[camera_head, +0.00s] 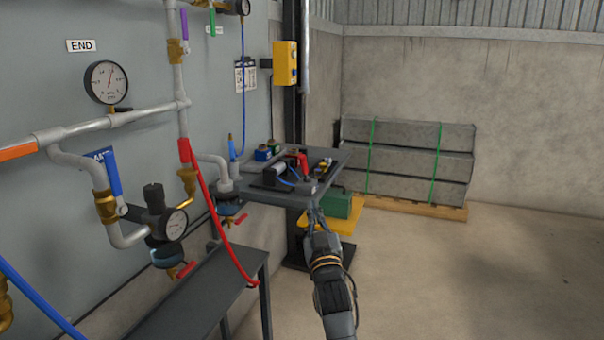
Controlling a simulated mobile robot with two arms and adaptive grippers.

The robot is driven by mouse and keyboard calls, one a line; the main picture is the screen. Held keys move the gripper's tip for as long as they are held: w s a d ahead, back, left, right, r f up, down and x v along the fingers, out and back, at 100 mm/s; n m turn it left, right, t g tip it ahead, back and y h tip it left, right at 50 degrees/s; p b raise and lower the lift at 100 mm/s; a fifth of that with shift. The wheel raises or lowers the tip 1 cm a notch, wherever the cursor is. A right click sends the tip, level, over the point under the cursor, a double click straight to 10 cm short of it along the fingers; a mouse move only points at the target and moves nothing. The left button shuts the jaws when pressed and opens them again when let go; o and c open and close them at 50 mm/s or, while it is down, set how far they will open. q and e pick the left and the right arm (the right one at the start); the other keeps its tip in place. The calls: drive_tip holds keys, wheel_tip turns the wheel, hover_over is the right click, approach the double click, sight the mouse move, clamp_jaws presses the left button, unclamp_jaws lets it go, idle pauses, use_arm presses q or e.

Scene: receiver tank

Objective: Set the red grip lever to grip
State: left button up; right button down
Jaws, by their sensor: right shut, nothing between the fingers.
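A small red part (303,162), which looks like the red grip lever, stands among dark fittings on the grey worktable (272,194). It is small in the picture, and I cannot tell its exact position or setting. My right gripper (316,213) is at the near right corner of the table, in front of and apart from the red part. Its fingers are shut with nothing between them. My left gripper is not in view.
Pipes with gauges (106,82) and a red hose (213,212) line the left wall. A dark bench (195,295) stands at the near left. A green box (338,204) sits below the table on the right. The floor to the right is clear.

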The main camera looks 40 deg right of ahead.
sight(304, 164)
drive_tip(key=shift+w, duration=0.1)
